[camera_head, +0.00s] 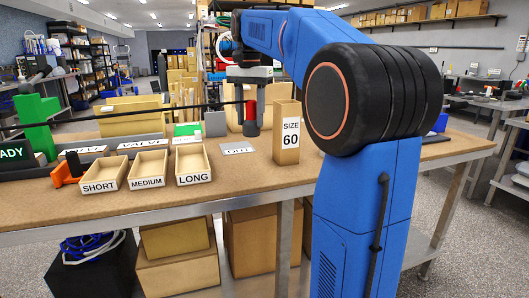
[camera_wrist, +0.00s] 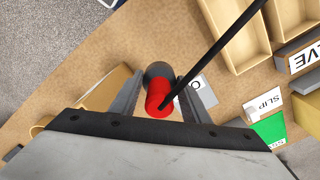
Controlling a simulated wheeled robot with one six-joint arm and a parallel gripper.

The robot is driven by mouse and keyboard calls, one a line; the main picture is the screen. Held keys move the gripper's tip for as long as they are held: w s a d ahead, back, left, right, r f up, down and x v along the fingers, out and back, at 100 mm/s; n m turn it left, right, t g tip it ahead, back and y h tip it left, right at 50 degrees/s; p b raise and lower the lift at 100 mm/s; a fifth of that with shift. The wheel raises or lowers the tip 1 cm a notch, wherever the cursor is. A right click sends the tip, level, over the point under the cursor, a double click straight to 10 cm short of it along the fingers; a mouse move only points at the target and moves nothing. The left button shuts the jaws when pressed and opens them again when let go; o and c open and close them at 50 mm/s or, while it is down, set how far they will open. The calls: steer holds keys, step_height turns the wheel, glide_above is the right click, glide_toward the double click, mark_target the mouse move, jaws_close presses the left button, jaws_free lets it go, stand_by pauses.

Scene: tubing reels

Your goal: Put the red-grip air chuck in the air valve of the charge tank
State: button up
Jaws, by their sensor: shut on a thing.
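My gripper (camera_head: 252,104) is shut on the red-grip air chuck (camera_head: 251,112) and holds it above the workbench, left of the tall SIZE 60 box. In the wrist view the red grip (camera_wrist: 158,94) sits between the two grey fingers, with a dark round end beyond it. A thin black line (camera_head: 150,112) runs from the chuck to the left across the picture; the wrist view shows it running to the upper right (camera_wrist: 215,50). I cannot make out the charge tank or its air valve in either view.
Open trays marked SHORT (camera_head: 105,187), MEDIUM (camera_head: 148,182) and LONG (camera_head: 193,180) stand along the bench (camera_head: 235,190) front. The SIZE 60 box (camera_head: 287,150) stands close right of the chuck. A green block (camera_head: 38,110) and an orange part (camera_head: 68,172) are at left.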

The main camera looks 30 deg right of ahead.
steer(key=shift+f, duration=4.65)
steer(key=shift+f, duration=0.15)
steer(key=o, duration=1.3)
step_height(320, 180, up, 11)
steer(key=shift+r, duration=0.65)
steer(key=shift+s+a, duration=0.1)
